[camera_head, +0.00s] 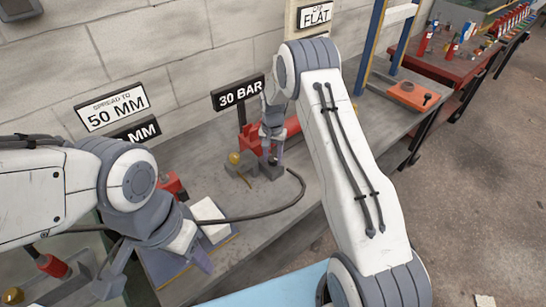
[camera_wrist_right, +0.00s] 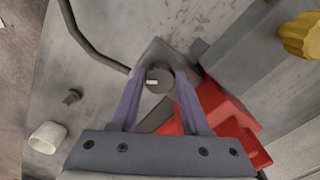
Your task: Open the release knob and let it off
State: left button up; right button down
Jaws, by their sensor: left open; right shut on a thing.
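The release knob (camera_wrist_right: 160,80) is a small dark grey round knob with a white mark on a grey block, centred in the right wrist view. My right gripper (camera_wrist_right: 158,88) is shut on it, a purple finger on each side. In the head view my right gripper (camera_head: 272,152) reaches down at the red pump body (camera_head: 291,127) and largely hides the knob. The knob's turn angle is hard to judge. My left gripper (camera_head: 165,260) is open at the lower left, well away from the knob, above the bench edge.
A black hose (camera_head: 270,212) curves over the bench from the pump. A "30 BAR" sign (camera_head: 238,93) stands behind it, and a yellow knob (camera_head: 234,158) sits to its left. An orange-red block (camera_head: 413,96) lies further right on the bench.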

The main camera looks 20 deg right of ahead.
aim_at(274, 159)
jog(key=n, duration=0.5)
jog(key=shift+r+n, duration=0.1)
jog(key=shift+n, duration=0.2)
jog(key=shift+w+d+n, duration=0.1)
jog(key=shift+d+n, duration=0.05)
jog(key=shift+n, duration=2.05)
jog(key=shift+c, duration=1.9)
grip_release()
notch_tip(274, 159, up, 10)
jog(key=b, duration=0.1)
jog(key=shift+r, duration=0.2)
